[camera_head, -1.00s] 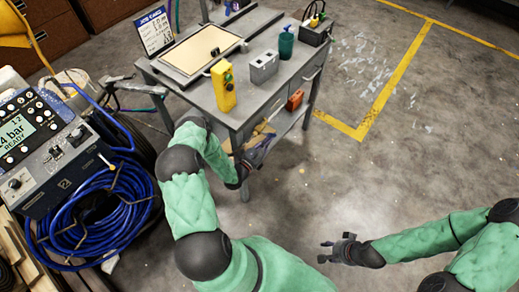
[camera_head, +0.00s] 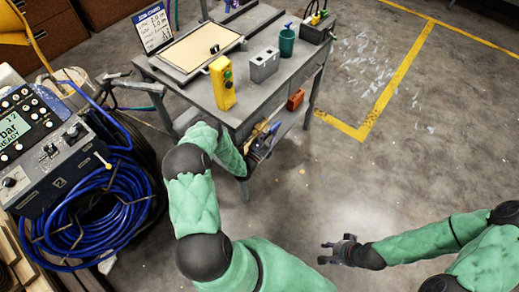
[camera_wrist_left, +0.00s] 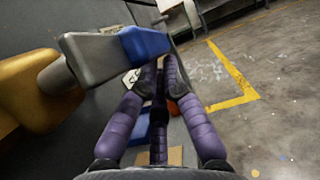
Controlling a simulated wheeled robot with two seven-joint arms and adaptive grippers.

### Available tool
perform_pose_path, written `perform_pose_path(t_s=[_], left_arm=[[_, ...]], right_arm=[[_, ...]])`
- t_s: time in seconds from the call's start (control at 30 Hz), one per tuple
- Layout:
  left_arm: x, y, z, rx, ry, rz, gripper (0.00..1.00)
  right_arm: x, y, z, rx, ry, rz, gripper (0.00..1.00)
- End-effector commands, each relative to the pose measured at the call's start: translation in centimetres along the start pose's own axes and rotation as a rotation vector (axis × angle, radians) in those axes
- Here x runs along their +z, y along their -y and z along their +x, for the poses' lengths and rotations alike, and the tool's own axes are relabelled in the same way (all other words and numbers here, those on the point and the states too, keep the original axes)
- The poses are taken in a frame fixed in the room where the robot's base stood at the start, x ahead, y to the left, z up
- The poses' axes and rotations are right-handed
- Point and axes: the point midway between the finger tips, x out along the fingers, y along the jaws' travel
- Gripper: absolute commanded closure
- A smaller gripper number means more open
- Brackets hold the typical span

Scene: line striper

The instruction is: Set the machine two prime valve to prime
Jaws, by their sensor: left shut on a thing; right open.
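In the left wrist view, a short lever (camera_wrist_left: 95,58) with a blue end (camera_wrist_left: 145,42) sticks out from a rounded yellow body (camera_wrist_left: 32,88). My left gripper (camera_wrist_left: 160,66) has its purple fingers brought together at the blue end and is shut on it. A grey machine (camera_head: 45,168) with a display, knobs and a dark badge stands at the left edge. Which machine bears the lever, I cannot tell. My right gripper (camera_head: 333,250) is open and empty over the floor.
An orange item (camera_head: 295,99) and other things sit lower down. Coiled blue hose (camera_head: 95,215) lies at the left. The floor at right is clear.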

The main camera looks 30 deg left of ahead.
Motion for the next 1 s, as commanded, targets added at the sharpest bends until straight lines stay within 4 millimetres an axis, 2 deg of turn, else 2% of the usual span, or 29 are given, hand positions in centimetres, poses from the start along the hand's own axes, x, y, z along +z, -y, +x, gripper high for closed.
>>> perform_pose_path(t_s=[0.03, 0.53, 0.87, 1.0], left_arm=[[-0.3, 0.7, -0.1, -0.012, 0.013, -0.009, 1.0], [0.3, 0.7, 0.2, -0.011, 0.082, -0.009, 1.0], [0.3, 0.7, 0.1, -0.011, 0.082, -0.009, 1.0], [-0.3, 0.5, -0.2, -0.011, 0.081, -0.009, 1.0]], right_arm=[[0.0, -0.1, 0.4, 0.0, 0.0, 0.0, 0.59], [0.0, -0.3, 0.9, 0.0, 0.0, 0.0, 0.59], [0.0, -0.3, 0.9, 0.0, 0.0, 0.0, 0.59], [-0.1, -0.5, 1.5, 0.0, 0.0, 0.0, 0.59]])
